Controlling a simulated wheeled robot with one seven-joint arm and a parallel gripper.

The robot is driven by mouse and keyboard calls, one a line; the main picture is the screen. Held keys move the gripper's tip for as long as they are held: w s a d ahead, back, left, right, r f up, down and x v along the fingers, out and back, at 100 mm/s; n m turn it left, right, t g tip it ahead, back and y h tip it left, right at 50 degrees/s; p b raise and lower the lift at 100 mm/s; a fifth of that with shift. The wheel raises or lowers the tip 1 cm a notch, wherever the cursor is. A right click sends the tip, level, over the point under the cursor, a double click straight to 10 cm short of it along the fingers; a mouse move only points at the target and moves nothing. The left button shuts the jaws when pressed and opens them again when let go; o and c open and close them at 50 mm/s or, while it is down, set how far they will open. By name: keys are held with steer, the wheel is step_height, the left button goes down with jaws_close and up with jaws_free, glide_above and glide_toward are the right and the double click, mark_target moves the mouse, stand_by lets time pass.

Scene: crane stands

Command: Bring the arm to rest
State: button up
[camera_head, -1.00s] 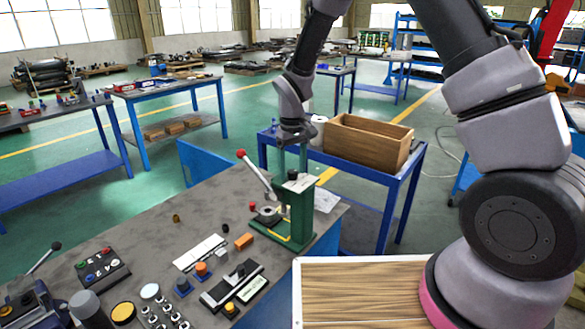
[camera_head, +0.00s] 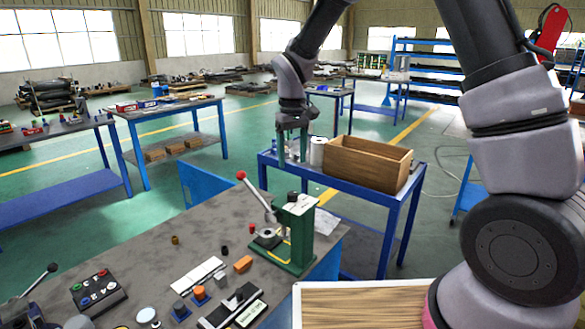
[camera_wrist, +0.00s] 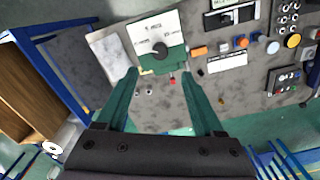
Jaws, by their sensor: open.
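My gripper (camera_head: 293,145) hangs from the arm in the head view, above and beyond the green press (camera_head: 290,232). Its green fingers are apart with nothing between them. In the wrist view my gripper (camera_wrist: 165,95) shows two spread fingers, with the top of the green press (camera_wrist: 158,48) ahead of and between them in the picture. The fingers look clear of the press. The press stands on the grey bench (camera_head: 140,235), its red-knobbed lever tilted up to the left.
A blue table (camera_head: 400,195) behind the press carries a wooden box (camera_head: 367,163) and a white cylinder (camera_head: 317,151). The bench holds a button box (camera_head: 98,290), an orange block (camera_head: 243,263) and several small parts.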

steer(key=shift+r, duration=0.1)
steer(key=s+d+r+m+t+y, duration=0.1)
steer(key=s+d+r+m+t, duration=0.15)
steer(key=d+r, duration=0.5)
steer(key=s+d+r+m+t+y, duration=0.1)
steer(key=s+d+r+m, duration=0.25)
steer(key=d+r, duration=0.45)
steer(key=s+d+r+m+t, duration=0.2)
steer(key=s+d+r, duration=0.1)
steer(key=s, duration=0.4)
steer(key=s+d+r+m+t, duration=0.1)
steer(key=s+d+r+m, duration=0.1)
steer(key=s+d, duration=0.4)
steer(key=shift+s+d+r+t, duration=0.15)
steer(key=shift+s+r+t, duration=0.25)
steer(key=shift+r, duration=0.5)
